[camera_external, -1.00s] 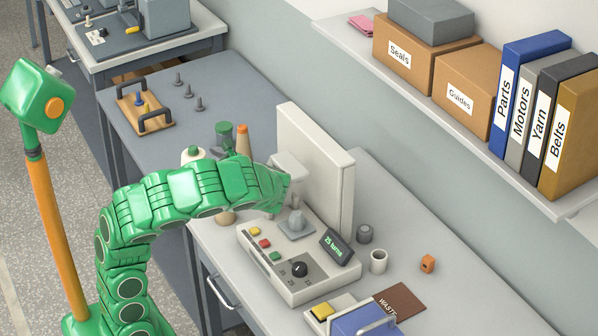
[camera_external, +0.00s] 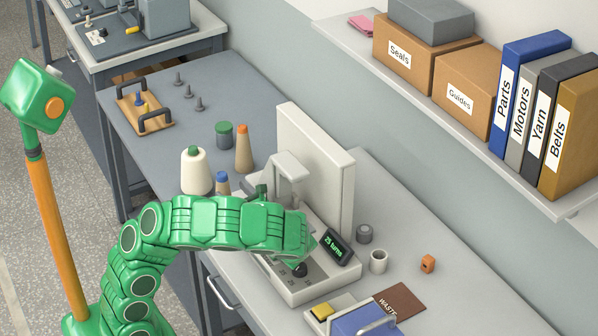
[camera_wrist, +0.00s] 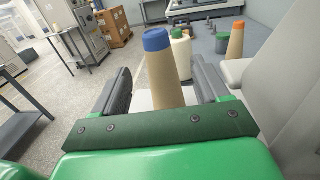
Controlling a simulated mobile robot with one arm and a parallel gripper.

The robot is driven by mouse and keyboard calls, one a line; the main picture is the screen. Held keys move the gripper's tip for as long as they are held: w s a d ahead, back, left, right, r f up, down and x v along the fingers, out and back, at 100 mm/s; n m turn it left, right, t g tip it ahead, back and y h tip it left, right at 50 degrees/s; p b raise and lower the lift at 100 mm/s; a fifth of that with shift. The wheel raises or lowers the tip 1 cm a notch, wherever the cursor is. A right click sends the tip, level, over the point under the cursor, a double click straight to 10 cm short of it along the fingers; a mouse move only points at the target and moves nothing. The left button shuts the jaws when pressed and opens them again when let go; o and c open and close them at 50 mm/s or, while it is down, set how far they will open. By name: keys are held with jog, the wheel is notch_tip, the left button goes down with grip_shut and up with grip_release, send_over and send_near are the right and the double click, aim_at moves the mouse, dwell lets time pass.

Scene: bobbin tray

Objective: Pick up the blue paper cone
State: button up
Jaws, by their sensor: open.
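The blue paper cone is a tan cone with a blue tip (camera_external: 222,180). In the external view its upper part shows left of the winding machine, and my arm hides its base. In the wrist view the blue-tipped cone (camera_wrist: 162,70) stands upright, straight ahead between the two dark fingers. My gripper (camera_wrist: 161,72) is open, with a gap on each side of the cone. I cannot tell how far the cone is from the fingertips. In the external view my gripper is mostly hidden behind my arm.
Behind the blue-tipped cone stand a white thread cone (camera_external: 195,172), an orange-tipped cone (camera_external: 244,150) and a green-topped pot (camera_external: 224,135). The winding machine (camera_external: 315,160) is close on the right in the wrist view. A wooden tray (camera_external: 146,112) lies farther back.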

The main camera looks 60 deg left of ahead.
aim_at(219, 182)
jog(key=shift+a+f, duration=0.1)
jog(key=shift+f, duration=0.3)
jog(key=shift+s+a, duration=0.15)
jog(key=shift+a, duration=1.1)
jog(key=shift+s+a, duration=0.2)
jog(key=shift+a, duration=1.1)
jog(key=shift+s+a, duration=0.15)
jog(key=shift+a, duration=1.1)
jog(key=c, duration=1)
jog(key=shift+r, duration=0.15)
jog(key=shift+c, duration=0.2)
